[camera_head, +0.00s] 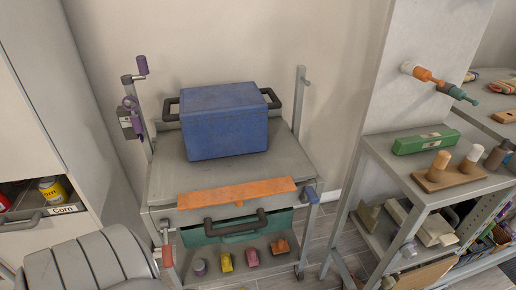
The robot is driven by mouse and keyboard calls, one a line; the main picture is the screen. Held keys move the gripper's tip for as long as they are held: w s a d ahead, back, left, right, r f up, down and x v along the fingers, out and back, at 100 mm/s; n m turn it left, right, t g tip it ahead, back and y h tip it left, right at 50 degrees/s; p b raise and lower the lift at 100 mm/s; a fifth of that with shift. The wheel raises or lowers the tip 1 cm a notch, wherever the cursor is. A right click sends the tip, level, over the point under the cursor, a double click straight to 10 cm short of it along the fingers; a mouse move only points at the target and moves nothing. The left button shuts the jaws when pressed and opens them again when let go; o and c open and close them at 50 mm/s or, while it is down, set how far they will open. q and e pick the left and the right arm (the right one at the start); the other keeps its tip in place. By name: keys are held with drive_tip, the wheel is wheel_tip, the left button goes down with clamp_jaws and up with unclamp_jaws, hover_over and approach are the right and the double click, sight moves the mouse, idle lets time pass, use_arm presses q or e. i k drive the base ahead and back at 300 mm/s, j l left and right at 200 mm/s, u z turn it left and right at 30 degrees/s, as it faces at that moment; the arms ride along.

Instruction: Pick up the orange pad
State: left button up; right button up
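A long flat orange piece (237,193), which looks like the orange pad, lies along the front edge of the rolling rack's grey top (168,182). It is in front of a blue box (226,135) with dark side handles. A smaller orange item (280,247) sits on the rack's lower shelf, at the right end of a row. Neither of my grippers shows in the head view, and nothing is touching the orange piece.
A green drawer or case with a dark handle (236,224) is under the rack top. Rack posts rise behind, the left holding purple-handled items (133,107). A grey shelf unit (400,170) with a green box (425,142) stands right. An open drawer (35,222) holds cans at left.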

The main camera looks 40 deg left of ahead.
sight(281, 247)
drive_tip(key=u, duration=1.15)
